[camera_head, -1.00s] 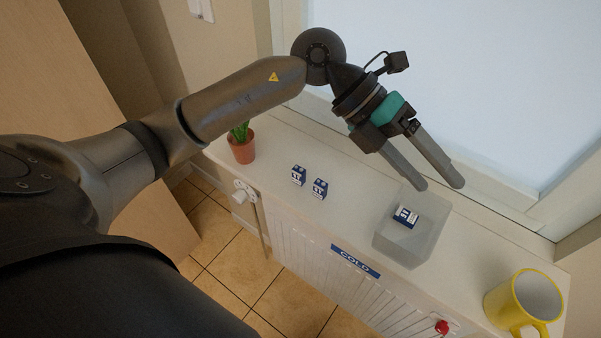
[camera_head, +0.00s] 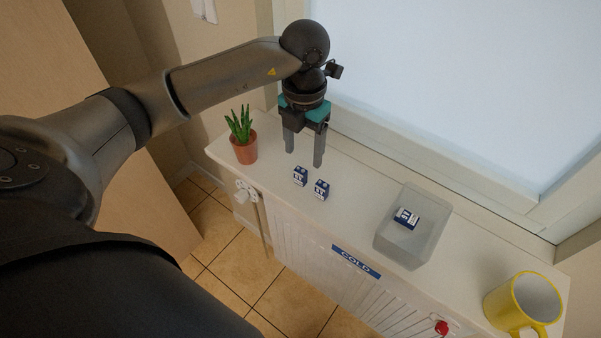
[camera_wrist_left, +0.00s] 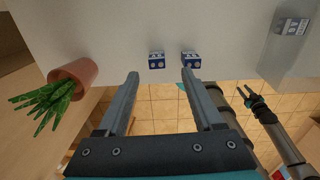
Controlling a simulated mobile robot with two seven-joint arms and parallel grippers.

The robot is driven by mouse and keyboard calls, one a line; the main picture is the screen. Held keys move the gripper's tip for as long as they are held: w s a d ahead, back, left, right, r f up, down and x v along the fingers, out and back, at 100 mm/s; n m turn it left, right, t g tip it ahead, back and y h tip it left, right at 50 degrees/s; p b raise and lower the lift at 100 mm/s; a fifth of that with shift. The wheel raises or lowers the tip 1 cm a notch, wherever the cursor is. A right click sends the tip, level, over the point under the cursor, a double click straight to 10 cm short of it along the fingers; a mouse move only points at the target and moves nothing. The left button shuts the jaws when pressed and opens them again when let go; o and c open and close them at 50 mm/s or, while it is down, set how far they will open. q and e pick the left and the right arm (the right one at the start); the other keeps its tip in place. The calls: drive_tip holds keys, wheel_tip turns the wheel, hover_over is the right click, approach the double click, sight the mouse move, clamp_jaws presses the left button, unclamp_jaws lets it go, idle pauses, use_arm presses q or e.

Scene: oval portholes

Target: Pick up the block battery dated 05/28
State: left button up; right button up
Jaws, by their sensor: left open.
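Two small blue and white block batteries stand side by side on the white shelf: the left one (camera_head: 300,176) and the right one (camera_head: 321,190). Both also show in the left wrist view, one (camera_wrist_left: 156,60) ahead between the fingers, one (camera_wrist_left: 191,59) by the right fingertip. A third block battery (camera_head: 406,218) is in a clear bin (camera_head: 437,238). The dates are too small to read. My left gripper (camera_head: 303,158) is open and empty, pointing down just behind the pair.
A potted plant (camera_head: 245,150) stands left of the pair, near my left gripper. A yellow mug (camera_head: 535,298) is at the shelf's right end. A window (camera_head: 440,90) rises behind the shelf. The shelf between the pair and the bin is clear.

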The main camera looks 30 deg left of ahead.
sight(300, 169)
use_arm(q)
wheel_tip(300, 169, down, 3)
drive_tip(key=shift+r, duration=0.2)
drive_tip(key=f, duration=0.3)
drive_tip(key=f+p, duration=0.1)
drive_tip(key=f, duration=0.1)
drive_tip(key=shift+s+a+f, duration=0.1)
drive_tip(key=shift+a, duration=0.15)
clamp_jaws()
